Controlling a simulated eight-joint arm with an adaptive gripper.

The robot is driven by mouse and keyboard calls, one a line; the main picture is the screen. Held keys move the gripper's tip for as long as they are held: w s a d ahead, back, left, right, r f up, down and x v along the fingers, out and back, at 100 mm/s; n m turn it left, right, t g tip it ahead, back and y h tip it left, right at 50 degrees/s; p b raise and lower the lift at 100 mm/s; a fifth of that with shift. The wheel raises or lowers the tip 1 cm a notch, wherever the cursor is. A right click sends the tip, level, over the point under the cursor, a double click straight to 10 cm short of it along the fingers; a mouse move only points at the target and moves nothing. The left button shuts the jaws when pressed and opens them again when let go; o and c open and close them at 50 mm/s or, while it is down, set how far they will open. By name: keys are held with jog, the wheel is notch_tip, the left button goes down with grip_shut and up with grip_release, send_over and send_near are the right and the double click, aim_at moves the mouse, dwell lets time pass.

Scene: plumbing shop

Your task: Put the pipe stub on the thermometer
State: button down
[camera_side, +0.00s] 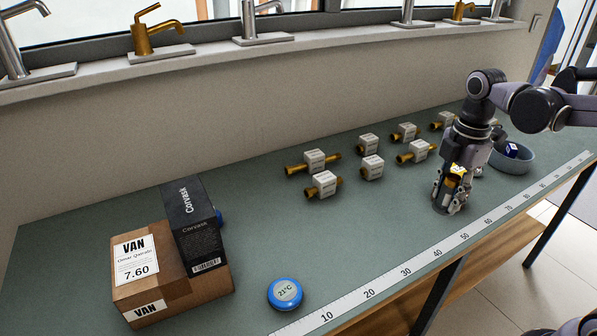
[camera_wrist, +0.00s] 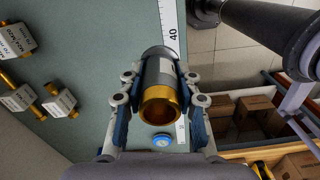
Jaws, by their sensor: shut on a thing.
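The thermometer (camera_side: 286,293) is a round blue disc with a pale face reading 21°C. It lies flat on the bench at the front, left of the ruler's low end; it also shows small in the wrist view (camera_wrist: 162,140). My gripper (camera_side: 449,192) is at the right of the bench, far from the thermometer, pointing down. It is shut on the pipe stub, a grey cylinder with a brass end (camera_wrist: 160,104), between its blue-padded fingers. In the side view the fingers partly hide the stub, and I cannot tell whether it touches the bench.
A cardboard box (camera_side: 150,270) and a black box (camera_side: 195,225) stand left of the thermometer. Several labelled brass valves (camera_side: 323,185) sit at mid-bench. A grey bowl (camera_side: 513,160) holding a dark blue item stands right of my gripper. A ruler strip (camera_side: 405,272) runs along the front edge.

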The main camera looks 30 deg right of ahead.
jog(key=w+a+r+n, duration=0.2)
jog(key=w+a+n, duration=0.3)
jog(key=a, duration=0.7)
jog(key=n, duration=0.4)
send_near(285, 290)
jog(key=shift+d+f, duration=0.4)
jog(key=shift+d, duration=0.15)
jog(key=shift+a+f, duration=0.3)
jog(key=shift+a, duration=0.2)
jog(key=shift+a+f, duration=0.1)
jog(key=shift+f, duration=1.95)
jog(key=shift+f, duration=0.15)
jog(key=c, duration=1)
grip_release()
jog(key=shift+o, duration=0.2)
